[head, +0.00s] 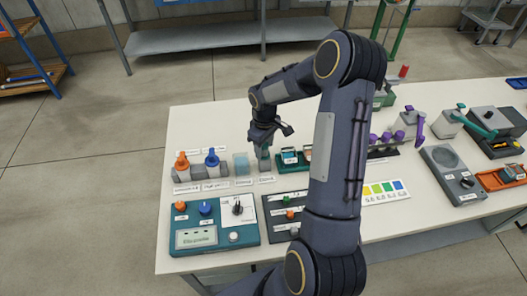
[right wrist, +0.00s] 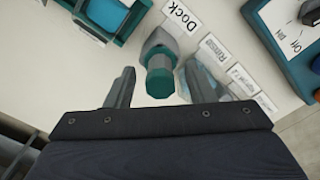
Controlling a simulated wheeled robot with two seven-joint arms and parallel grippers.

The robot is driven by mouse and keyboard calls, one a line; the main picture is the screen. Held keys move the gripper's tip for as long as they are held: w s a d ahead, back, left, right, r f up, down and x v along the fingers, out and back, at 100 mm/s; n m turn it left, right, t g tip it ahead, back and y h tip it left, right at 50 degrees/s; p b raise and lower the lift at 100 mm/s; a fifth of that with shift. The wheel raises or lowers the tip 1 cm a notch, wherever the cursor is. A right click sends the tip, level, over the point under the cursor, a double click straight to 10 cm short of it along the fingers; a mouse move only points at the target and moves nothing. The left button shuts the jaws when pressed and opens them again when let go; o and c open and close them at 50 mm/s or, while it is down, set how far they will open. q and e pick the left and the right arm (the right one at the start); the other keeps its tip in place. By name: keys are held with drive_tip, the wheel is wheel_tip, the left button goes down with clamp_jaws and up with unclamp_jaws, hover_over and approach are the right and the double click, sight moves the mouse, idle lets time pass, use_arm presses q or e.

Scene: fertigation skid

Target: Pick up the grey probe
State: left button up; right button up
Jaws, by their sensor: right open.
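My right gripper (head: 269,139) is open above the row of vessels and stands in the middle of the table in the head view. A grey piece with a teal end, which looks like the grey probe (right wrist: 159,58), stands by the "Dock" label in the right wrist view. It lies between the two spread fingers of the right gripper (right wrist: 160,70), with gaps at both sides. In the head view the probe (head: 264,161) shows just below the gripper, partly covered by it. My left gripper is out of view.
Clear beakers (head: 241,163) and bottles with orange (head: 182,163) and blue tops (head: 212,161) stand left of the probe. A teal tray (head: 290,165) is close on its right. A teal control box (head: 206,237) stands in front. My right arm hides the table's middle.

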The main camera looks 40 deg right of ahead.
drive_tip(key=shift+f, duration=0.5)
clamp_jaws()
wheel_tip(320, 180, up, 8)
drive_tip(key=shift+f+b, duration=0.1)
drive_tip(key=shift+b, duration=0.6)
wheel_tip(320, 180, up, 4)
drive_tip(key=shift+f+p, duration=0.25)
drive_tip(key=shift+p, duration=0.2)
drive_tip(key=shift+r, duration=0.2)
drive_tip(key=shift+f, duration=0.1)
